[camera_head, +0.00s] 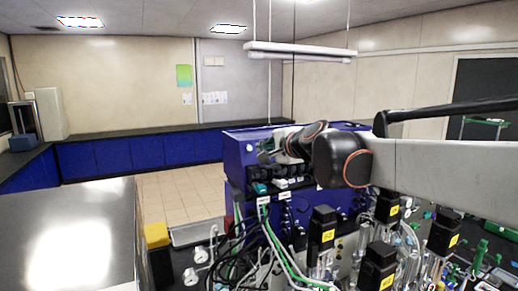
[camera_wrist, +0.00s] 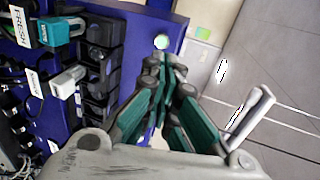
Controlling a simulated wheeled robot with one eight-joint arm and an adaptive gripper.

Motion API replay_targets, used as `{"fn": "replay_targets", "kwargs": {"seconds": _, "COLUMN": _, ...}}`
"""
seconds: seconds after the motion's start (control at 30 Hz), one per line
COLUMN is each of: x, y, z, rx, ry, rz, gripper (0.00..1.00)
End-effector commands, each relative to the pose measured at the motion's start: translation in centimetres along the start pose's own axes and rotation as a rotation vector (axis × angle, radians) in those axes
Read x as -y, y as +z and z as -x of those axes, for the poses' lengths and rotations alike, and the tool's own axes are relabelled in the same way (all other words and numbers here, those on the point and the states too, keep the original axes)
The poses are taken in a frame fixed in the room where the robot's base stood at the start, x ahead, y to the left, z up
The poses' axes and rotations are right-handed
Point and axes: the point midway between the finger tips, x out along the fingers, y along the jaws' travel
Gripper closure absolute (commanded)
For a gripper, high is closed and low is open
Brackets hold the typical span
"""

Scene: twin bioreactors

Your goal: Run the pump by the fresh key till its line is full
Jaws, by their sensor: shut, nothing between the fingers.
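The fresh key appears to be the teal block (camera_wrist: 56,32) beside a white label reading FRESH (camera_wrist: 20,28) in the wrist view. A teal block (camera_head: 260,188) also shows low on the blue cabinet's front in the head view. A black module stack (camera_wrist: 98,65), possibly the pump, stands beside the key. My gripper (camera_wrist: 165,65) is shut and empty, right of the key and apart from it, pointing at the blue panel. In the head view my gripper (camera_head: 268,148) is near the cabinet's upper front. I cannot tell how full the line is.
A white block (camera_wrist: 68,80) with its own label sits below the teal one. A round green light (camera_wrist: 162,41) shows on the panel near my fingertips. Green and white tubes (camera_head: 272,238) and black yellow-labelled units (camera_head: 322,232) crowd the front. Floor (camera_head: 180,190) is clear at left.

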Motion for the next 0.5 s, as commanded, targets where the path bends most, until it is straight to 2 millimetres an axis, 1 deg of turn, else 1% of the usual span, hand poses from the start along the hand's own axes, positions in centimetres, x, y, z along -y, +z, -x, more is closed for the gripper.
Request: {"fn": "replay_targets", "kwargs": {"seconds": 0.5, "x": -0.1, "y": 0.1, "z": -2.9, "rx": 0.001, "ry": 0.000, "rz": 0.000, "gripper": 1.00}}
